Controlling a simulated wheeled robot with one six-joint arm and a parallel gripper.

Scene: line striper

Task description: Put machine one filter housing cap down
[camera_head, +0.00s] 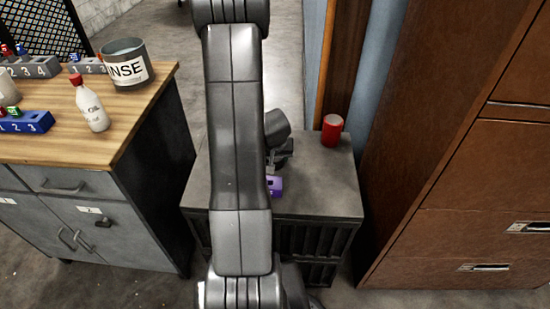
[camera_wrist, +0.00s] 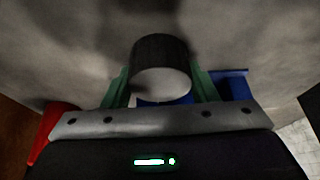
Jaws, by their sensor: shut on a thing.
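My gripper (camera_wrist: 161,88) shows in the wrist view with its green fingers on either side of a dark round cap (camera_wrist: 160,48), which has a pale end face. The fingers are shut on this cap. In the head view my arm crosses the middle and hides most of the gripper (camera_head: 279,156) and the cap. The grey cabinet top (camera_head: 320,185) lies below the gripper. I cannot tell whether the cap touches the top.
A purple-blue block (camera_head: 276,186) sits on the cabinet top close to the gripper; blue also shows in the wrist view (camera_wrist: 234,86). A red can (camera_head: 332,131) stands at the back right. The top's right side is clear. A wooden workbench (camera_head: 60,135) is left, brown drawers (camera_head: 485,165) right.

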